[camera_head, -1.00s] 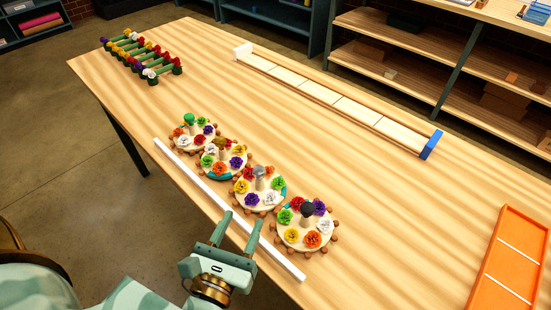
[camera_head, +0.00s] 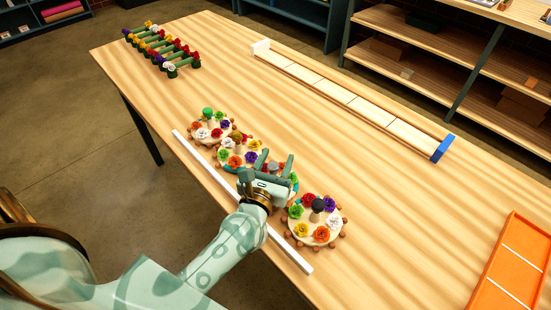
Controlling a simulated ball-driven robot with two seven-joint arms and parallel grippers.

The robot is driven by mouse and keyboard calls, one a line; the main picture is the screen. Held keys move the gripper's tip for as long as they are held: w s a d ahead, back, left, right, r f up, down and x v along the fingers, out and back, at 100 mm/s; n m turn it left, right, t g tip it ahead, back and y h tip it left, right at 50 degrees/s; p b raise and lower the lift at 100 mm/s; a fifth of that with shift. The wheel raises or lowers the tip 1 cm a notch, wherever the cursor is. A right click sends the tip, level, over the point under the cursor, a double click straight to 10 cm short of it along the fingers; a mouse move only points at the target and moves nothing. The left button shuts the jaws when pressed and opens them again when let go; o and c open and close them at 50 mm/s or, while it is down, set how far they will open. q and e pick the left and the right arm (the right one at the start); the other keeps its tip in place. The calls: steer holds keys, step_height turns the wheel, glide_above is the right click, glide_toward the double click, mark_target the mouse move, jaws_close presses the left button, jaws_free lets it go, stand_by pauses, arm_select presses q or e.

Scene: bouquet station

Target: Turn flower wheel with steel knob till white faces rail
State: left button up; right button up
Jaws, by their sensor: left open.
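Several round flower wheels stand in a row along the white rail (camera_head: 215,178). The steel knob (camera_head: 272,167) is grey and stands on the third wheel from the left (camera_head: 294,180). My left gripper (camera_head: 276,163) is over this wheel, open, with its two fingers either side of the knob. I cannot tell whether they touch it. The gripper and wrist hide most of this wheel and its flowers, so its white flower does not show. My right gripper is not in view.
The wheel with the green knob (camera_head: 208,114) and the one with the brown knob (camera_head: 237,138) stand to the left. The black-knobbed wheel (camera_head: 317,205) stands close on the right. A flower rack (camera_head: 165,50), a long pale tray (camera_head: 345,97) and an orange tray (camera_head: 513,262) lie farther off.

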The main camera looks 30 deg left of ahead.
arm_select(q)
steer(key=c, duration=1)
steer(key=shift+o, duration=0.2)
steer(key=shift+m+h, duration=0.4)
steer(key=shift+h, duration=0.2)
